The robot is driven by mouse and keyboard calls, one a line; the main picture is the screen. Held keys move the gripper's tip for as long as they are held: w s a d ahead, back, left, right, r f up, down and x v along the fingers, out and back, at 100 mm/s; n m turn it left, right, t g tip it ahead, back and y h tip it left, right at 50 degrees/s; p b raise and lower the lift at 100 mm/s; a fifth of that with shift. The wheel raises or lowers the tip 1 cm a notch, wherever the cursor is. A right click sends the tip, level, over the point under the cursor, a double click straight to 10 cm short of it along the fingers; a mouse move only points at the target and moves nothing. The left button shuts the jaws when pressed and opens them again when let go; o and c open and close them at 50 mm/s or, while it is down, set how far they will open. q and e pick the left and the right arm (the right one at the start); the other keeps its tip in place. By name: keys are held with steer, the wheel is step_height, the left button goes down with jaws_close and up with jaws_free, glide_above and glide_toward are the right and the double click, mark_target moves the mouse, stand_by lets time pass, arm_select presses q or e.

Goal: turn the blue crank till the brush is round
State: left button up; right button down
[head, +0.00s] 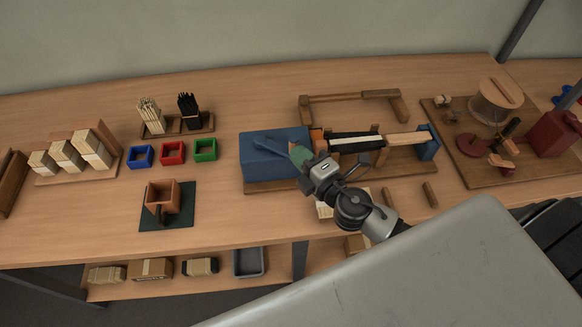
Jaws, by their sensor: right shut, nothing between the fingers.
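A blue machine housing (262,160) stands on a wooden base at the table's middle. A blue crank (272,144) appears to lie across its top; its far end is partly hidden by my gripper. To its right lies a long brush-like piece with a black section (350,146) and a pale wooden handle (405,139), reaching to a blue end block (428,143). Whether the brush is round cannot be told at this size. My right gripper (297,152) is shut and empty at the housing's right end, close to the crank; contact is unclear. My left gripper is out of view.
A wooden bar frame (350,97) stands behind the machine. At left are blue (141,156), red (173,152) and green (205,149) boxes, and bristle bundles (150,113). A board with a spool (495,100) is at right.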

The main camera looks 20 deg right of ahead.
steer(key=shift+n+y, duration=0.3)
steer(key=shift+y, duration=0.1)
steer(key=shift+w+d+b, duration=0.55)
steer(key=shift+w+d, duration=1.3)
steer(key=shift+d, duration=0.2)
